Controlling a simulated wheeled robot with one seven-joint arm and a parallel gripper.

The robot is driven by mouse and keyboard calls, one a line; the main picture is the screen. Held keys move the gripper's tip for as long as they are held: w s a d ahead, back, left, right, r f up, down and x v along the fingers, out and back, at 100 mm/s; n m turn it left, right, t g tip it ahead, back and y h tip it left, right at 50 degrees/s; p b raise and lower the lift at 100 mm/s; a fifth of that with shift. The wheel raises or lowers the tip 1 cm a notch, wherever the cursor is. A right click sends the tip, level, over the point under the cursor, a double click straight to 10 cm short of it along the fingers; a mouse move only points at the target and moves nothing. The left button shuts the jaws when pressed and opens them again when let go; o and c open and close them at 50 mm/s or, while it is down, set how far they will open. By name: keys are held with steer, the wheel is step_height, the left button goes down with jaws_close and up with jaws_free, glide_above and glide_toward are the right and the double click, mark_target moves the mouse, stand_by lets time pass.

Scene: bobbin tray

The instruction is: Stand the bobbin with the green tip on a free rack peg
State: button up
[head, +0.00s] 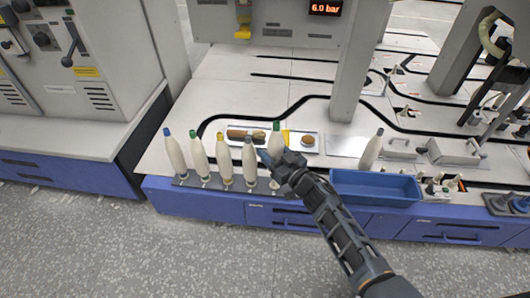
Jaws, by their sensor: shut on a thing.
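The dark rack (213,184) runs along the table's front edge. No free peg shows clearly.
A blue bin (375,200) sits right of my arm. A pale tray (262,131) with brown items lies behind the rack. A grey post (351,80) rises farther back. Grey floor lies in front.

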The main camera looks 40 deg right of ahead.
step_height(320, 180, down, 7)
steer(key=w+d+b, duration=0.1)
steer(key=d+b, duration=0.1)
steer(key=b, duration=0.5)
steer(key=shift+w, duration=0.25)
steer(key=shift+p, duration=0.3)
stand_by(1.3)
steer(key=shift+f+b, duration=0.45)
steer(key=shift+f, duration=0.1)
stand_by(0.5)
steer(key=o, duration=0.8)
steer(key=shift+s, duration=0.1)
steer(key=shift+s+a+p, duration=0.3)
steer(key=shift+s+p, duration=0.4)
steer(key=shift+s, duration=1.1)
steer(key=shift+s+a+p, duration=0.35)
steer(key=shift+s+p, duration=0.35)
steer(key=shift+s, duration=1.05)
steer(key=shift+s+a+p, duration=0.3)
steer(key=shift+s+p, duration=0.4)
steer(key=shift+s, duration=1.1)
